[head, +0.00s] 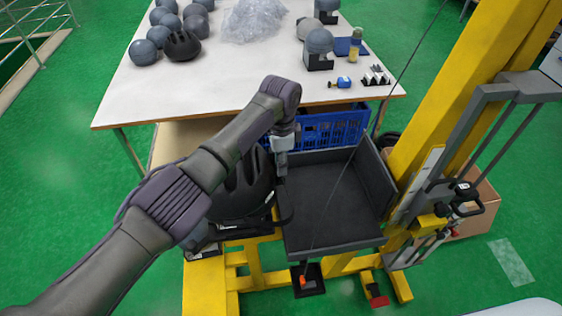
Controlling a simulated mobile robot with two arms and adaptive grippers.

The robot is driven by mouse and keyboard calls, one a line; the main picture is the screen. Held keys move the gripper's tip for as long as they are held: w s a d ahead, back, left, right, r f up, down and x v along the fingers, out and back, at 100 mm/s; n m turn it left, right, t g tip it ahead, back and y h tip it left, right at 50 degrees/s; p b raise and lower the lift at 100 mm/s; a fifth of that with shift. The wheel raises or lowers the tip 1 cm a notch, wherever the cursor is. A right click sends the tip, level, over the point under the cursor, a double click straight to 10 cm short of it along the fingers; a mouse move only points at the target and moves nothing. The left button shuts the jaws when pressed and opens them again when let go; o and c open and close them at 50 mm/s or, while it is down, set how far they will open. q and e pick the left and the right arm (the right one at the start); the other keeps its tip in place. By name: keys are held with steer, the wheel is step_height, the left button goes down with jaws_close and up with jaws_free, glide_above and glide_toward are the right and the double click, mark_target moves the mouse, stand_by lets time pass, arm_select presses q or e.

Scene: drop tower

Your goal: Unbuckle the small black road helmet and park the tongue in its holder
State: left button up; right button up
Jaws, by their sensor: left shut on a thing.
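The black road helmet (240,191) sits left of the dark tray, partly hidden behind my left arm. My left gripper (281,176) points down at the helmet's right side, above the tray's left edge. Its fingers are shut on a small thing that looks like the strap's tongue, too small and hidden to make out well. A thin dark curved piece (286,209) shows just below the fingertips. The buckle cannot be made out. I cannot tell which part is the tongue's holder. My right gripper is not in view.
The dark tray (330,195) is empty, beside the yellow tower column (440,90). A blue crate (335,128) stands behind it. The white table (235,85) carries several helmets, clear plastic (254,20) and small tools. A small black box with an orange part (307,282) is below.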

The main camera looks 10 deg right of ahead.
arm_select(q)
steer(key=shift+f, duration=0.55)
stand_by(0.4)
steer(key=o, duration=0.9)
steer(key=shift+o, duration=0.2)
step_height(320, 180, up, 10)
steer(key=d+p, duration=0.3)
steer(key=p, duration=0.1)
stand_by(1.0)
stand_by(0.5)
